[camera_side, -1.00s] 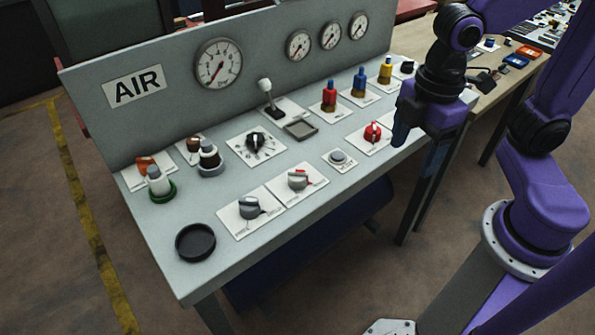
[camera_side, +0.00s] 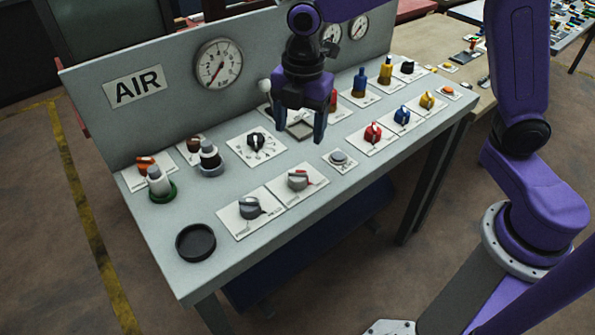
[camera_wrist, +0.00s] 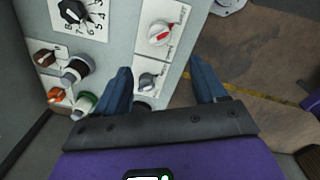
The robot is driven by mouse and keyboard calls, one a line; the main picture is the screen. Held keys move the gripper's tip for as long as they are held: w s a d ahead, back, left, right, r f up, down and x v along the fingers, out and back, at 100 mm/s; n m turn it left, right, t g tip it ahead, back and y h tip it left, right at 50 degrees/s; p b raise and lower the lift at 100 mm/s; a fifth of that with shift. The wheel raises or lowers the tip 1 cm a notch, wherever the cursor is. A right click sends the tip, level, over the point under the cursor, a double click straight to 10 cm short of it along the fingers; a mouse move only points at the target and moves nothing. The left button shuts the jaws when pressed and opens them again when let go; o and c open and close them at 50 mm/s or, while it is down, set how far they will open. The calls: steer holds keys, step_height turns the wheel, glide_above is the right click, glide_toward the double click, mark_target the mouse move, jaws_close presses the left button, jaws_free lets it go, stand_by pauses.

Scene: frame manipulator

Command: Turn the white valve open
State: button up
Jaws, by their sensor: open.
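A whitish rotary valve knob with a red mark (camera_side: 298,180) sits on a white label plate near the panel's front edge. It also shows in the wrist view, as a white knob with a red mark (camera_wrist: 160,34), beyond the fingertips. A grey knob (camera_side: 249,208) is beside it; in the wrist view this grey knob (camera_wrist: 147,82) appears between the fingers, below them. My gripper (camera_side: 298,122) is open and empty above the panel, behind the whitish knob in the side view. It touches no knob. The fingers also show in the wrist view (camera_wrist: 162,80).
The black selector (camera_side: 256,141) is left of my gripper. Red (camera_side: 373,133), blue (camera_side: 402,116) and yellow (camera_side: 427,100) knobs line the right. A black round dish (camera_side: 195,243) is at the front-left corner.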

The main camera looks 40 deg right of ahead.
mark_target(297, 173)
steer(key=f, duration=1.3)
steer(key=shift+w+a+f, duration=0.15)
steer(key=shift+w, duration=0.05)
steer(key=c, duration=1)
steer(key=shift+c, duration=0.2)
